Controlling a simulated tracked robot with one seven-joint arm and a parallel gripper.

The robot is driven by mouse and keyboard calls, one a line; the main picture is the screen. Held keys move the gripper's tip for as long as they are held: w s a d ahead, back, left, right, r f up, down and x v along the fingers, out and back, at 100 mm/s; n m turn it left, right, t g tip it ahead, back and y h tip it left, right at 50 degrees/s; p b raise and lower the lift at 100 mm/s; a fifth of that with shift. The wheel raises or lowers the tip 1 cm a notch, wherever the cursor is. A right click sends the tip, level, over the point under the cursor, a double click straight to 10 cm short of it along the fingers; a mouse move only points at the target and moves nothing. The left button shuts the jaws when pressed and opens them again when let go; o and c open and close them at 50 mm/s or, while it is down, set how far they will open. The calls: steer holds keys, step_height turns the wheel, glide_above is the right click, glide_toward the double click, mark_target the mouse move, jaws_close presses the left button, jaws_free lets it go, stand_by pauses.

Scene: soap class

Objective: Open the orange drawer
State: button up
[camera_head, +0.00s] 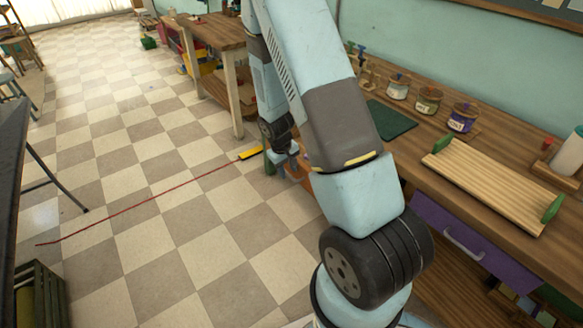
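A small patch of orange (298,171) shows at the front of the long wooden bench, just left of my arm. It may be the orange drawer. Most of it is hidden behind my arm, so I cannot tell whether it is open or shut, and no handle shows there. My gripper (286,159) points down close to this orange patch, partly covered by my arm. Its fingers are too small and hidden to tell whether they touch anything.
The wooden bench carries jars (428,101), a dark green mat (388,120) and a ribbed wooden board (497,184). A purple drawer (440,226) with a grey handle is at right. A yellow object (250,153) lies beside the gripper. A red line (140,204) crosses the open checkered floor.

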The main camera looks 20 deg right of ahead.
step_height(320, 180, up, 13)
steer(key=a, duration=0.2)
steer(key=shift+s+a, duration=0.2)
steer(key=shift+a, duration=0.05)
steer(key=shift+r, duration=0.1)
stand_by(0.5)
steer(key=s+r+m+t+y, duration=0.1)
steer(key=s+r, duration=0.3)
steer(key=r, duration=0.5)
steer(key=s+r+t, duration=0.1)
steer(key=s+r, duration=0.3)
steer(key=r, duration=0.5)
steer(key=s+a+r+t, duration=0.1)
steer(key=s+r, duration=0.5)
steer(key=s, duration=0.2)
steer(key=s+a+r+m+t+y, duration=0.1)
steer(key=s+r+t, duration=0.1)
steer(key=s+r, duration=0.4)
steer(key=s, duration=0.3)
steer(key=shift+a, duration=0.15)
